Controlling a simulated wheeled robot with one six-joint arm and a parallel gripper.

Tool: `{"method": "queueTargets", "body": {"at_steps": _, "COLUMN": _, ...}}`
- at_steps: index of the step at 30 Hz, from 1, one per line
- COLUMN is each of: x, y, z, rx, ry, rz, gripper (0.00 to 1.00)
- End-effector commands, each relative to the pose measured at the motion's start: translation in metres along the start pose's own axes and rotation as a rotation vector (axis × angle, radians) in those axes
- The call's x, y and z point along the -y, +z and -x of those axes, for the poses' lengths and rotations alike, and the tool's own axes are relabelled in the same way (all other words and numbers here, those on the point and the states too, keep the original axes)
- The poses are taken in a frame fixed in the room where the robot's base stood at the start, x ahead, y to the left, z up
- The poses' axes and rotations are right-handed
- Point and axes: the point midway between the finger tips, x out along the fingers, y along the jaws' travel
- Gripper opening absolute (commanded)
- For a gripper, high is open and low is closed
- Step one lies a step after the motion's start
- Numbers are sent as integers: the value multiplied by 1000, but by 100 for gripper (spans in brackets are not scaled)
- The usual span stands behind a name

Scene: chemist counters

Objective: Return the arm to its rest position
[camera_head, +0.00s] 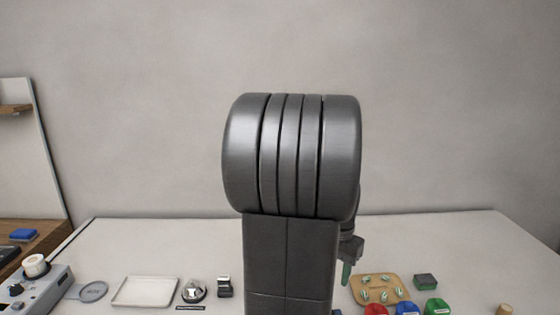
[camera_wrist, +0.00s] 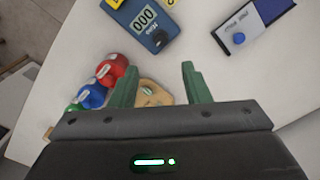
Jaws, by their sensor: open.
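My arm stands raised in the middle of the head view and hides the centre of the white counter (camera_head: 420,228). My gripper (camera_wrist: 160,84) shows in the wrist view with its two green fingers spread apart and nothing between them. In the head view only part of the gripper shows, to the right of my arm and near the wooden board. It is above the counter; I cannot tell exactly how high.
A wooden board (camera_head: 371,296) with several small green-white pieces lies right of my arm. Red (camera_head: 376,309), blue (camera_head: 406,308) and green (camera_head: 437,306) containers stand near it. A white tray (camera_head: 146,291) and a bell (camera_head: 194,290) are at left. The right rear counter is clear.

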Motion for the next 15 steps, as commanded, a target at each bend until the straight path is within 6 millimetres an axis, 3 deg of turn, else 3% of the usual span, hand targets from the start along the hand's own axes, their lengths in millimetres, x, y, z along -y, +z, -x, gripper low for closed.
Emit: {"method": "queueTargets", "body": {"at_steps": 15, "x": 0, "y": 1, "z": -106, "rx": 4, "ry": 3, "rz": 0, "gripper": 43}}
